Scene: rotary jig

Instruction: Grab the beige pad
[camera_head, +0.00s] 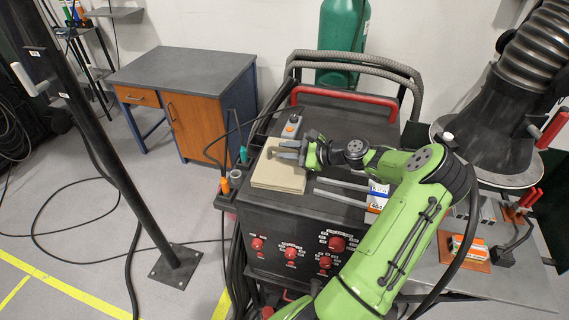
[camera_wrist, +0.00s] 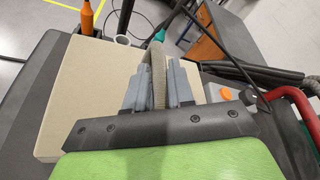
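The beige pad (camera_head: 278,176) is a flat square slab lying on the top left of a dark machine. It fills much of the left of the wrist view (camera_wrist: 85,95). A narrow grey-beige strip stands up between my fingers there, seemingly part of the pad. My gripper (camera_head: 285,150) is over the pad's far part in the head view. In the wrist view my gripper (camera_wrist: 157,85) has its grey fingers close on either side of this strip, with no clear gap. The fingertips' contact with it is partly hidden.
The dark machine (camera_head: 287,222) has red knobs in front and a red handle (camera_head: 345,96) behind. A grey device with an orange button (camera_head: 292,126) stands near the pad. Orange and teal bottles are at the left edge. Metal bars and a white-orange box (camera_head: 377,196) lie right.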

